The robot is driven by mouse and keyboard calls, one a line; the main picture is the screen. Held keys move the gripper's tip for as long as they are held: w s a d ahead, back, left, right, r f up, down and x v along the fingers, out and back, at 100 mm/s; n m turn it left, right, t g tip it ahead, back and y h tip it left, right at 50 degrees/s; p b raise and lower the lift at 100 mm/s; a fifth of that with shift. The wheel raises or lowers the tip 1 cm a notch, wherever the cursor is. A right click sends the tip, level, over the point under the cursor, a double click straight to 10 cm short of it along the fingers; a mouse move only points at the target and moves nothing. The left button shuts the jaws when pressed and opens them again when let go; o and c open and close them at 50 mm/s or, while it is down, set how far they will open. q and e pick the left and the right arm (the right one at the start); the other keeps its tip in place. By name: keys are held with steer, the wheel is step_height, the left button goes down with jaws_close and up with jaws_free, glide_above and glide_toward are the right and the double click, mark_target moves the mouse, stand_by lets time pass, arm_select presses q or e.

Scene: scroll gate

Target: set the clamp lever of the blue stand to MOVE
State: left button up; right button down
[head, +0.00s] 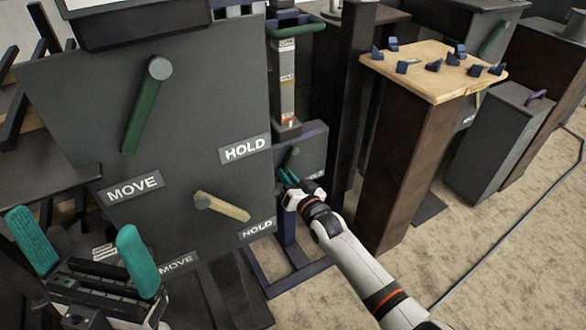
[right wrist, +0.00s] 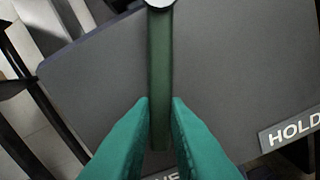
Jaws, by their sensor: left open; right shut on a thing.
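The blue stand (head: 318,140) is a dark blue frame behind the big grey panel, with a small grey plate on it. Its green clamp lever (head: 290,160) shows small in the head view. In the right wrist view the lever (right wrist: 160,85) hangs straight down from a round pivot at the top. A HOLD label (right wrist: 292,130) is at the right; a label below is mostly hidden by the fingers. My right gripper (right wrist: 160,110) is shut on the lever's lower part. My left gripper (head: 88,246), with teal fingers, is open and empty at the lower left.
A large grey panel (head: 225,100) at the left carries a green lever (head: 147,105) and a tan lever (head: 222,207), with MOVE and HOLD labels. A wooden-topped pedestal (head: 400,140) with several blue pieces stands right of my right arm.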

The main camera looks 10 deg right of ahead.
steer(key=shift+s+a+r+m+p, duration=0.1)
steer(key=shift+a+r+m+p, duration=0.2)
steer(key=shift+m, duration=0.3)
steer(key=shift+a+m+p, duration=0.2)
steer(key=shift+m+p, duration=0.1)
steer(key=shift+m, duration=0.1)
steer(key=shift+s, duration=0.1)
steer(key=c, duration=1.4)
jaws_free()
steer(key=shift+s, duration=0.1)
